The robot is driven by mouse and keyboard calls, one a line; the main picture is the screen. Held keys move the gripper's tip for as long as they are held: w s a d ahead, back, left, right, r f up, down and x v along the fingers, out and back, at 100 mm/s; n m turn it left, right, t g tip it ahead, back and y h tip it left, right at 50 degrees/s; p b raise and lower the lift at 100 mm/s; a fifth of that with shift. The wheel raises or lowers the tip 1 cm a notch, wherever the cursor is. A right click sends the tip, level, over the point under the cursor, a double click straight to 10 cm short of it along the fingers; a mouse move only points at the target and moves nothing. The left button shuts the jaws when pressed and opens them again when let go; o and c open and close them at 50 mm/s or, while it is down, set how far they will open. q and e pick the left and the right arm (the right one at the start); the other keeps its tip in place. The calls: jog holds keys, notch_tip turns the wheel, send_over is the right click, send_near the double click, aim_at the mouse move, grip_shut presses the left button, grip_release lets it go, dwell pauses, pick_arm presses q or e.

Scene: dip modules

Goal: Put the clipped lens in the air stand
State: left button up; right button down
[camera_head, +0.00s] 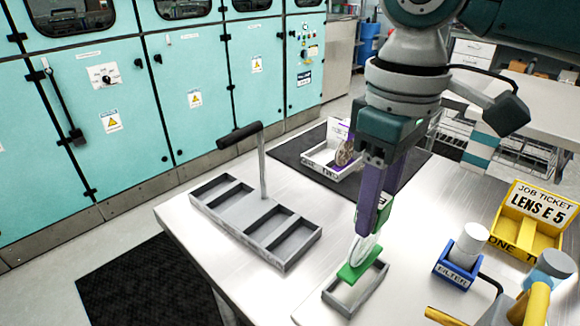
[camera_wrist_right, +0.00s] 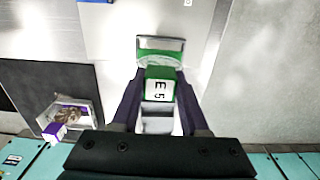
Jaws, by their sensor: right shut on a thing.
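My right gripper (camera_head: 366,222) is shut on the clipped lens (camera_head: 367,249). The lens is a clear disc with a green tag above and a green strip (camera_head: 352,273) at its lower end. The tag reads E 5 in the right wrist view (camera_wrist_right: 160,88), between the two fingers (camera_wrist_right: 158,100). A small grey open rectangular frame (camera_head: 368,294), which looks like the air stand, lies directly below the lens. The green strip overlaps the frame's opening and far edge. I cannot tell whether it touches. My left gripper is not in view.
A grey carrier (camera_head: 228,212) with several compartments and an upright handle stands left. A white box (camera_head: 318,160) sits on a dark mat behind. A blue filter holder (camera_head: 452,272) and yellow job ticket tray (camera_head: 500,238), reading LENS E 5, stand right.

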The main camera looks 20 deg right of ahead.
jog(key=shift+f, duration=2.5)
jog(key=shift+f, duration=0.1)
jog(key=shift+c, duration=2.1)
grip_release()
notch_tip(320, 180, up, 12)
jog(key=shift+r+p, duration=0.15)
jog(key=shift+p, duration=0.15)
